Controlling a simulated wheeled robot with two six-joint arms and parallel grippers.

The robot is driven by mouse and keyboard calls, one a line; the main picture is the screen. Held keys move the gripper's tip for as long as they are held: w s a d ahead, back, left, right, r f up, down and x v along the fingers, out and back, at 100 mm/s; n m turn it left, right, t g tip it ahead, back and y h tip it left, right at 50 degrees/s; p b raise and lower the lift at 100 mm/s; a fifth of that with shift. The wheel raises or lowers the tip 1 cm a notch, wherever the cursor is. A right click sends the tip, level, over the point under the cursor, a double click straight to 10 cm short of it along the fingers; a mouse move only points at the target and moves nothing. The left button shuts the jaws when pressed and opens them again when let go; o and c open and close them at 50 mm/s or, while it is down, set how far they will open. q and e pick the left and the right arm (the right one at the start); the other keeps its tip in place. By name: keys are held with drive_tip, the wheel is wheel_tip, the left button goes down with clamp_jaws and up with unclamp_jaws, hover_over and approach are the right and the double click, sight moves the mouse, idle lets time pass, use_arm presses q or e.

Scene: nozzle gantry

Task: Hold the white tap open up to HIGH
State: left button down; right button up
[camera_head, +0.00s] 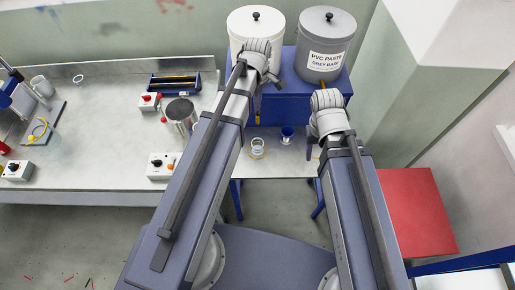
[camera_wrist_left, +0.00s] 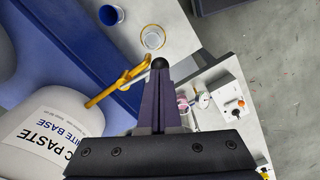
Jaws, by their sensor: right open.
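The white drum (camera_head: 256,28) stands on a blue stand; its label reading PASTE and WHITE BASE shows in the left wrist view (camera_wrist_left: 45,130). Its yellow tap (camera_wrist_left: 122,80) sticks out toward a black ball knob (camera_wrist_left: 160,63). My left gripper (camera_wrist_left: 161,76) has its fingers together, their tips at the knob. I cannot tell whether they touch it. A clear jar with a yellow rim (camera_wrist_left: 152,38) stands on the bench near the tap; it also shows in the head view (camera_head: 257,148). No HIGH mark is readable. My right gripper (camera_head: 311,147) is open, mostly hidden behind its arm.
A grey drum (camera_head: 325,45) stands right of the white one on the blue stand (camera_head: 272,108). A blue cup (camera_head: 287,134) is beside the jar. Left on the bench are a metal pot (camera_head: 181,115) and a switch box (camera_head: 162,166). A red surface (camera_head: 417,212) lies at right.

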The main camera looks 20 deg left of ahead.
use_arm(q)
drive_tip(key=shift+f+b, duration=1.55)
drive_tip(key=shift+f, duration=0.2)
drive_tip(key=shift+r, duration=0.1)
idle(4.5)
wheel_tip(320, 180, up, 4)
drive_tip(key=p, duration=0.4)
idle(0.5)
wheel_tip(320, 180, up, 5)
drive_tip(key=p, duration=0.5)
